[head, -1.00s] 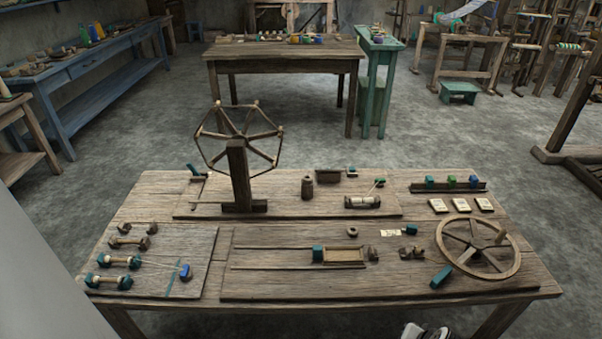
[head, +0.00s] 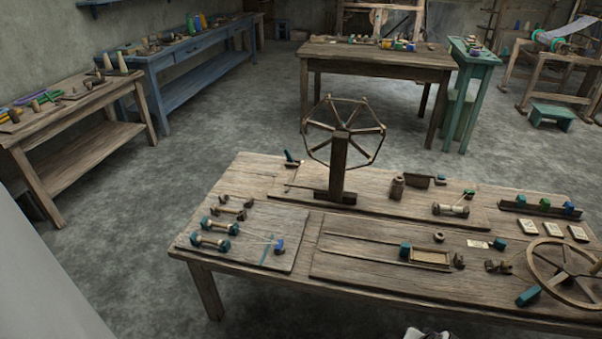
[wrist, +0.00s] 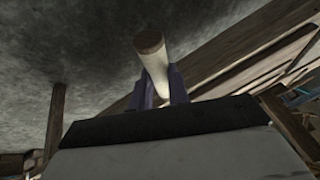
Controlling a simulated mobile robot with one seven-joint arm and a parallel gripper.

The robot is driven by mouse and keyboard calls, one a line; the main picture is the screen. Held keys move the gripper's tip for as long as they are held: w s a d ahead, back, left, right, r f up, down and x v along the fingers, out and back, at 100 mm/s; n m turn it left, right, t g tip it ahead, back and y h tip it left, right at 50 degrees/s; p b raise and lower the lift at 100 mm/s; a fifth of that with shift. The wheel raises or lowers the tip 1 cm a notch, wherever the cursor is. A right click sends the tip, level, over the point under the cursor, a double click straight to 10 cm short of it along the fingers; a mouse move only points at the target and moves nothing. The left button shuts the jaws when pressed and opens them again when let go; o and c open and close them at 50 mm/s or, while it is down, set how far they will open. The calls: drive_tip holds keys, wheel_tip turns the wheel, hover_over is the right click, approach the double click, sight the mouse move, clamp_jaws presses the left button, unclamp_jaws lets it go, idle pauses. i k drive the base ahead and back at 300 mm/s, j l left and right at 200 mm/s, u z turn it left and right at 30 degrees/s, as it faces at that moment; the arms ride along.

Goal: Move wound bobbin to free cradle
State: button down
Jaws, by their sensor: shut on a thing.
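In the wrist view, my gripper (wrist: 160,86) is shut on a pale, round bobbin (wrist: 153,62) with a brown end face. The bobbin sticks out past the purple fingers, tilted toward the upper left. In the head view, only a white and black bit of my arm end shows at the bottom edge; the fingers and held bobbin do not show there. On the left board (head: 255,255) of the table, small cradle posts stand in rows. Two rows hold teal-ended bobbins (head: 210,241). The rearmost pair of posts (head: 236,200) looks empty.
The worktable (head: 240,175) also carries an upright reel (head: 340,165), a pale spool (head: 451,211) and a large wheel (head: 563,275). A wooden bench (head: 85,103) and a blue bench (head: 190,52) stand at the left. Open floor lies between them and the worktable.

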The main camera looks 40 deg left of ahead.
sight(217, 209)
drive_tip(key=u, duration=3.4)
drive_tip(key=i+l+u, duration=0.35)
drive_tip(key=i, duration=0.25)
drive_tip(key=i+l, duration=0.25)
drive_tip(key=i, duration=0.2)
drive_tip(key=i+l, duration=0.3)
drive_tip(key=i+l+u, duration=0.15)
drive_tip(key=i+u, duration=0.25)
drive_tip(key=i, duration=0.7)
drive_tip(key=i+z, duration=0.3)
drive_tip(key=i+j+z, duration=0.1)
drive_tip(key=z, duration=1.35)
